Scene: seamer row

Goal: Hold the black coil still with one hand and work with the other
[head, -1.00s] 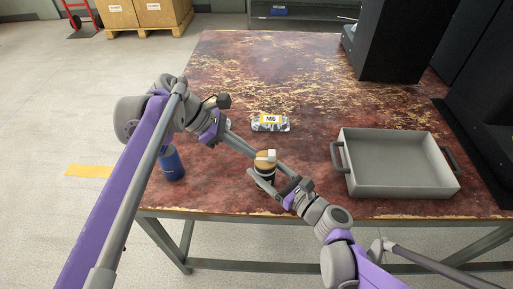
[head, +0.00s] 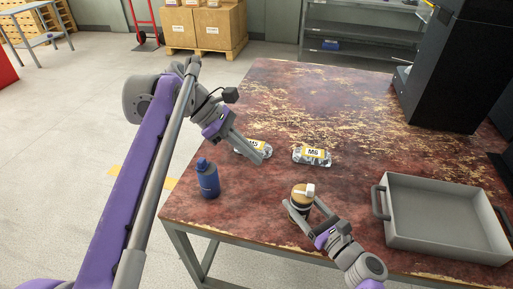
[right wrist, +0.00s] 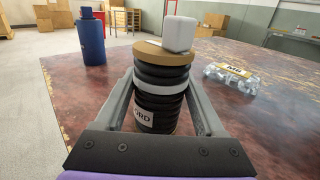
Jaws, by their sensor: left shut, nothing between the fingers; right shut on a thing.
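The black coil (head: 299,209) stands upright near the table's front edge. In the right wrist view the coil (right wrist: 158,90) is black and ribbed, with a grey band, a tan top and a partly hidden label ending "ORD". A small white block (right wrist: 180,33) sits on its top; it also shows in the head view (head: 310,189). My right gripper (head: 303,213) is shut on the coil, one finger on each side. My left gripper (head: 262,158) is shut and empty, up and left of the coil, overlapping the M5 pack in the picture.
The M5 pack (head: 256,145) and M6 pack (head: 312,156) lie behind the coil. A blue bottle (head: 208,179) stands at the table's left edge. A grey tray (head: 440,235) is at right. The worn table (head: 320,105) is clear farther back.

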